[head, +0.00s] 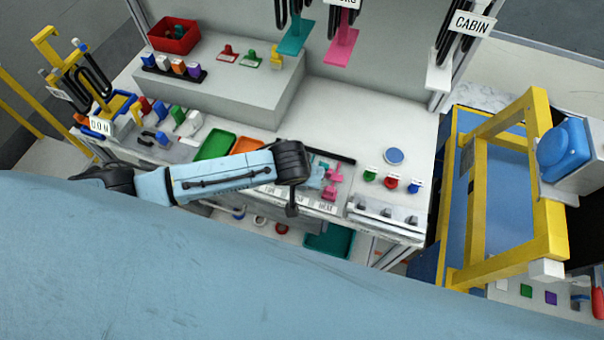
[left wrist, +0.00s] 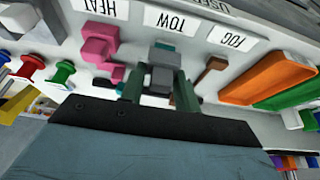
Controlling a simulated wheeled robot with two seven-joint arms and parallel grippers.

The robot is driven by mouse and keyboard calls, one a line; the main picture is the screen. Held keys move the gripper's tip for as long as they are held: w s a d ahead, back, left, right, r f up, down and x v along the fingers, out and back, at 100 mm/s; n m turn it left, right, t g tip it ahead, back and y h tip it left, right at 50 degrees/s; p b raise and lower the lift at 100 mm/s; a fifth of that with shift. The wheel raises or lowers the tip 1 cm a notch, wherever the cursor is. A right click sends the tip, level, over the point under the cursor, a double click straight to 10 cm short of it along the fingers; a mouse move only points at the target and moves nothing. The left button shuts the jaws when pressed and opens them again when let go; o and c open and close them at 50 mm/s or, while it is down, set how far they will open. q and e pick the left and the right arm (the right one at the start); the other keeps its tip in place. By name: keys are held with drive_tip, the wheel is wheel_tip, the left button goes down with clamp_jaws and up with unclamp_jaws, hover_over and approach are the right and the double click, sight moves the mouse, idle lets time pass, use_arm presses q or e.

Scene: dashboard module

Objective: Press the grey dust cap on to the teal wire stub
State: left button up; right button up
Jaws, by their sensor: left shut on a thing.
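My left gripper (left wrist: 160,88) is shut on the grey dust cap (left wrist: 163,77), which sits between its two fingers in the left wrist view. The teal wire stub (left wrist: 165,47) shows just beyond the cap, by the TOW label (left wrist: 175,20). The cap hides part of the stub, and I cannot tell whether they touch. In the head view my left arm comes in from the left, and its gripper (head: 292,209) points down at the front of the bench. The cap is hidden there. My right gripper is not in view.
Pink parts (left wrist: 98,45) stand beside the stub at the HEAT label, and a brown part (left wrist: 210,72) is at the FOG label. Orange (left wrist: 265,80) and green trays lie to the right in the wrist view. Green, red and blue knobs (head: 391,183) stand right of the gripper.

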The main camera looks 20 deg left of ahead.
use_arm(q)
drive_tip(key=shift+p, duration=0.6)
idle(0.6)
drive_tip(key=shift+f+b, duration=0.35)
drive_tip(key=shift+f, duration=0.5)
idle(0.4)
drive_tip(key=o, duration=1.2)
drive_tip(key=p+v, duration=0.2)
drive_tip(key=v, duration=1.1)
drive_tip(key=shift+r, duration=0.2)
drive_tip(key=shift+c, duration=0.6)
